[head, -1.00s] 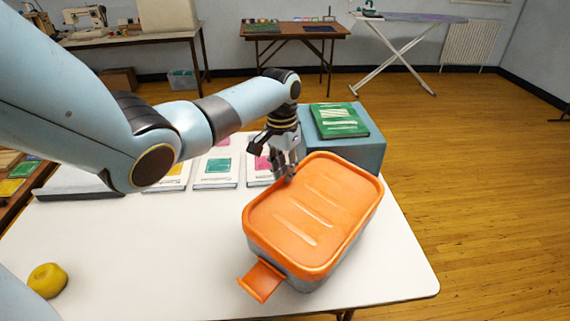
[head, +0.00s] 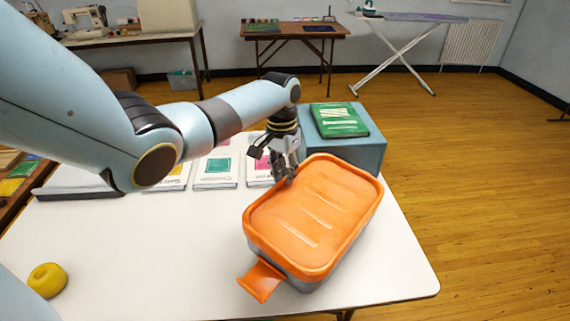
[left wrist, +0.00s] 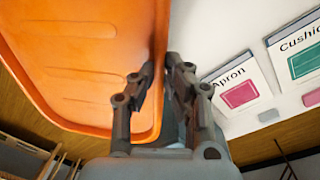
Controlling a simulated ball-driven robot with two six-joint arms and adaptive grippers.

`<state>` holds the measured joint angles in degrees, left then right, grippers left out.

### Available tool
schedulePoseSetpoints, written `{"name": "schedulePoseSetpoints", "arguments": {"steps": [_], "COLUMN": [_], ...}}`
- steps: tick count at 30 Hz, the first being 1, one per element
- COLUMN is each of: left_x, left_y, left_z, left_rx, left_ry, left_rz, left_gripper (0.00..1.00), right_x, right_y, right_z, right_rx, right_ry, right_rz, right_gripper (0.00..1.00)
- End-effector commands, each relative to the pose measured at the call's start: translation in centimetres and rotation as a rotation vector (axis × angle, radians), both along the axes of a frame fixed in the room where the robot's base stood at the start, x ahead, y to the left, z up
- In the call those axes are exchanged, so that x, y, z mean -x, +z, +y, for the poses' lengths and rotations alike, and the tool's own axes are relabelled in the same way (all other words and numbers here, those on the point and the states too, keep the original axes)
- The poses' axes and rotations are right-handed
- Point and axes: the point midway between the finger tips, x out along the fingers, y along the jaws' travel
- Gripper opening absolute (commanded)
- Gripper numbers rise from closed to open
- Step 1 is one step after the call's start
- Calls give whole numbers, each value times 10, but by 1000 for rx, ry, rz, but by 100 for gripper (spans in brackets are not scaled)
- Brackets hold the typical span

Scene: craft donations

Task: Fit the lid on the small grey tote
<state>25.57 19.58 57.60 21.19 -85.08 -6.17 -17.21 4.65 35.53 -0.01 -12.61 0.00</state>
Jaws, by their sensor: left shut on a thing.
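The orange lid (head: 315,210), with ridges across its top, lies over the small grey tote (head: 352,236) on the white table. The tote's grey side shows below the lid's right and near edges. An orange tab (head: 262,281) sticks out at the near end. My left gripper (head: 284,176) is shut on the lid's left rim. In the left wrist view, the fingers (left wrist: 160,72) straddle the edge of the lid (left wrist: 85,60). I cannot tell whether the lid is fully seated all round. My right gripper is not in view.
A blue-grey box (head: 362,155) with a green book (head: 340,120) on it stands just behind the tote. Several white booklets (head: 215,170) lie along the table's back. The table's middle (head: 160,245) is clear.

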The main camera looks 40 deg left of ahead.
Motion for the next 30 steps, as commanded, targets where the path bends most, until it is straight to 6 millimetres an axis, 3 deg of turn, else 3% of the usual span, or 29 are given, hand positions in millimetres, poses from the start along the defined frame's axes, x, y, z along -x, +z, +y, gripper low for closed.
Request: {"name": "schedulePoseSetpoints", "arguments": {"steps": [13,14,20,30], "left_x": [0,0,0,0], "left_y": [-1,-1,-1,1], "left_z": [0,0,0,0], "left_rx": [0,0,0,-1], "left_ry": [0,0,0,0], "left_rz": [0,0,0,1], "left_gripper": [0,12,37,37], "right_x": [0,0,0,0], "right_y": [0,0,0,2], "right_z": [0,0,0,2], "right_rx": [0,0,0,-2], "right_ry": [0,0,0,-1], "right_rz": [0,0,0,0], "right_gripper": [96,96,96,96]}}
